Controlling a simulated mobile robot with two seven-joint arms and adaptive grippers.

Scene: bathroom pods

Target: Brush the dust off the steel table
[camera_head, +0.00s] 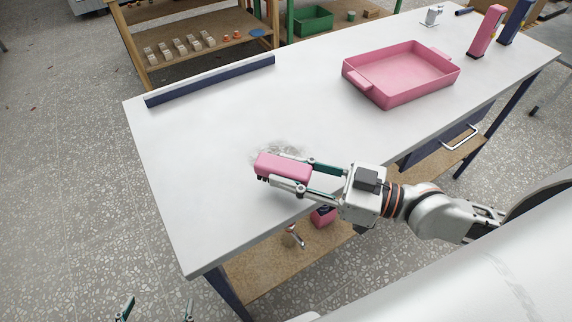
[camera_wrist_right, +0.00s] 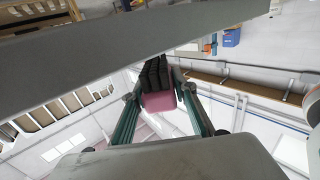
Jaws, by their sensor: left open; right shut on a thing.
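The white-topped steel table (camera_head: 200,200) runs diagonally through the head view. A grey dust patch (camera_head: 291,144) lies on its top, just behind the brush. My right gripper (camera_head: 287,170) is shut on a pink brush (camera_head: 275,165) over the table's near part. Dark bristles show under the brush's left end; I cannot tell if they touch the top. In the right wrist view, the pink brush (camera_wrist_right: 158,101) with black bristles (camera_wrist_right: 155,73) sits between the fingers. My left gripper (camera_head: 156,309) is open and empty, low at the bottom left, off the table.
A pink tray (camera_head: 372,92) with handles stands farther right on the table. A dark blue bar (camera_head: 210,82) lies along the back edge. A pink upright object (camera_head: 486,31) and a blue one (camera_head: 515,22) stand at the far right. A wooden shelf (camera_head: 190,50) stands behind.

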